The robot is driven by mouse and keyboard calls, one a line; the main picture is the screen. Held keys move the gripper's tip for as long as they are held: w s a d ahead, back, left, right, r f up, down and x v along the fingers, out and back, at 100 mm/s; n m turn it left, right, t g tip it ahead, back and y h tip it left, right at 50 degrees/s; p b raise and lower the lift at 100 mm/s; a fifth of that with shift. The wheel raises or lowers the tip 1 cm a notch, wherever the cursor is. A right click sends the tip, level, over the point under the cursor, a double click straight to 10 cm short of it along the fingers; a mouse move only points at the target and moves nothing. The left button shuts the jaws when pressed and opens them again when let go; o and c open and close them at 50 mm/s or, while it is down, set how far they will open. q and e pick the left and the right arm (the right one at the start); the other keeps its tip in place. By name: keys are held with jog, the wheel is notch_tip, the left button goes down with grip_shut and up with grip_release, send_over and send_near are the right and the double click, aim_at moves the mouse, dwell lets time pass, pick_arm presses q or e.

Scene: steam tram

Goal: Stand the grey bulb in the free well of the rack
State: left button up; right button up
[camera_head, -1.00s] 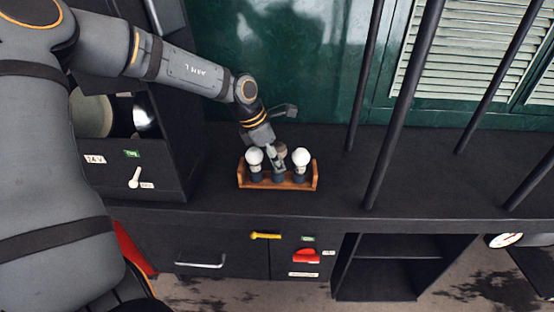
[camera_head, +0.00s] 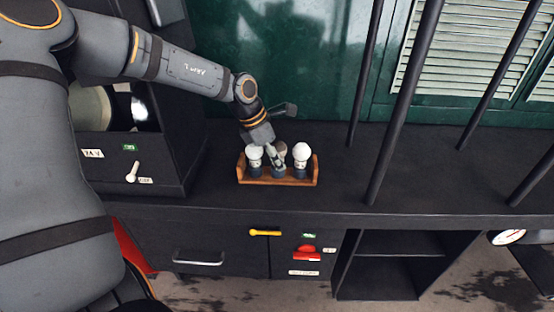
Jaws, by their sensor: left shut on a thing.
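The small wooden rack (camera_head: 278,182) stands on the dark counter. A white bulb (camera_head: 254,153) stands upright in its left well, and another white bulb (camera_head: 301,151) stands in its right well. My left gripper (camera_head: 277,159) reaches down from behind the rack, between the two white bulbs. It is shut on the grey bulb (camera_head: 281,148), which is over the middle well. The fingers hide much of the bulb, and I cannot tell whether its base touches the well's bottom. My right gripper is not in view.
Dark upright posts (camera_head: 400,100) rise from the counter to the right of the rack. A dark cabinet (camera_head: 160,165) with a white lever stands to the left. The counter between rack and posts is clear. Drawers and an open shelf lie below the front edge.

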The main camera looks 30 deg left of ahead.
aim_at(278, 142)
pick_arm(q)
jog(key=shift+s+d+f, duration=0.1)
jog(key=shift+s+f, duration=0.15)
jog(key=shift+f, duration=0.15)
jog(key=shift+f+b, duration=0.15)
jog(key=shift+b, duration=0.15)
jog(key=o, duration=0.9)
jog(key=shift+d, duration=0.1)
jog(key=shift+c, duration=0.2)
jog(key=shift+o, duration=2.2)
jog(key=shift+w, duration=0.15)
jog(key=shift+a, duration=0.25)
jog(key=o, duration=0.5)
jog(key=shift+w+r, duration=0.1)
jog(key=shift+r, duration=0.1)
jog(key=shift+o, duration=0.2)
jog(key=shift+r+p, duration=1.8)
jog(key=shift+r, duration=1.25)
